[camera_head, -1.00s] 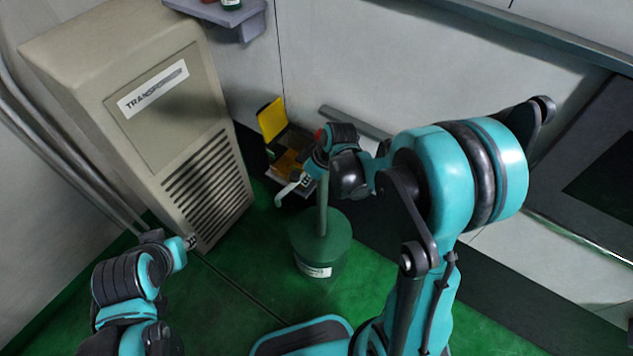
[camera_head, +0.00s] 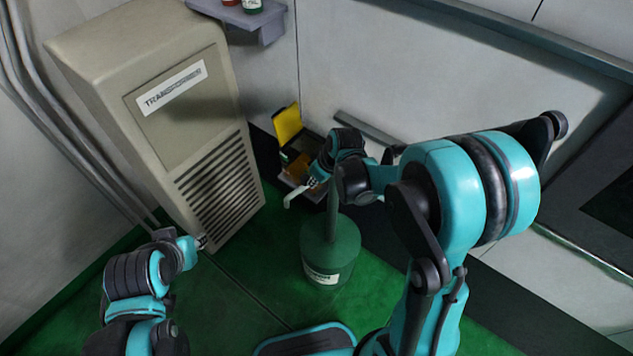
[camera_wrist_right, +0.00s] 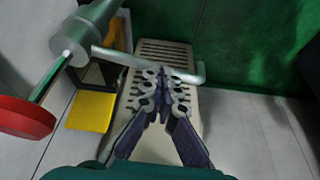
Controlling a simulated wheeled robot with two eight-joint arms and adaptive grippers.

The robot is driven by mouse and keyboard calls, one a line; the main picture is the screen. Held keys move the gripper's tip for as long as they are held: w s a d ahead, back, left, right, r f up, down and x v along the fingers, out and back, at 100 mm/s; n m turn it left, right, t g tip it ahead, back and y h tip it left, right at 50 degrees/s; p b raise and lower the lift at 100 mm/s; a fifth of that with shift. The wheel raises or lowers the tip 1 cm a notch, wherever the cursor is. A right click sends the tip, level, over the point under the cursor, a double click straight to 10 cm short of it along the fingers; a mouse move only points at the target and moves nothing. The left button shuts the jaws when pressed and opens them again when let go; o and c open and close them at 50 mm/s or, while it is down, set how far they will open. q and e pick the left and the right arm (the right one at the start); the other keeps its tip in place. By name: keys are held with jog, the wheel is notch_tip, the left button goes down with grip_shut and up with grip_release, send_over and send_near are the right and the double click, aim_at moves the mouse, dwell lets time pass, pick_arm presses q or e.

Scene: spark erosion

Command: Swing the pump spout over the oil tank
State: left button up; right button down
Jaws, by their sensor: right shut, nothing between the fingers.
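The pump stands on a round green drum (camera_head: 330,258) on the floor, with a green column rising from its lid. Its pale spout (camera_head: 296,194) points left with a bent-down end. In the right wrist view the grey pump head (camera_wrist_right: 84,36) carries a red knob (camera_wrist_right: 25,118), and the spout (camera_wrist_right: 190,77) runs right from it. My right gripper (camera_head: 313,183) is shut and empty beside the spout; its fingertips (camera_wrist_right: 166,80) overlap the spout in the wrist view, and I cannot tell whether they touch. My left gripper (camera_head: 203,241) is far left, its opening unclear. I cannot identify an oil tank with certainty.
A beige transformer cabinet (camera_head: 160,140) with a louvred front stands at left. A dark open box with a yellow flap (camera_head: 287,124) sits behind the pump. A wall shelf (camera_head: 245,17) holds small bottles. Green floor (camera_head: 245,285) is free between cabinet and drum.

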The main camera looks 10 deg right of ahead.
jog(key=shift+w+a+m+h, duration=0.3)
jog(key=shift+w+a+m, duration=0.25)
jog(key=shift+w+m, duration=0.15)
jog(key=w+d+m+h+b, duration=0.1)
jog(key=w+m+h, duration=0.1)
jog(key=w+m, duration=0.6)
jog(key=w+d+m+g+h, duration=0.1)
jog(key=w+d+m+h, duration=0.1)
jog(key=w+m, duration=0.6)
jog(key=shift+w+d+m+h+b, duration=0.2)
jog(key=shift+w+m+h+b, duration=0.15)
jog(key=shift+w+h, duration=0.35)
jog(key=shift+s, duration=0.1)
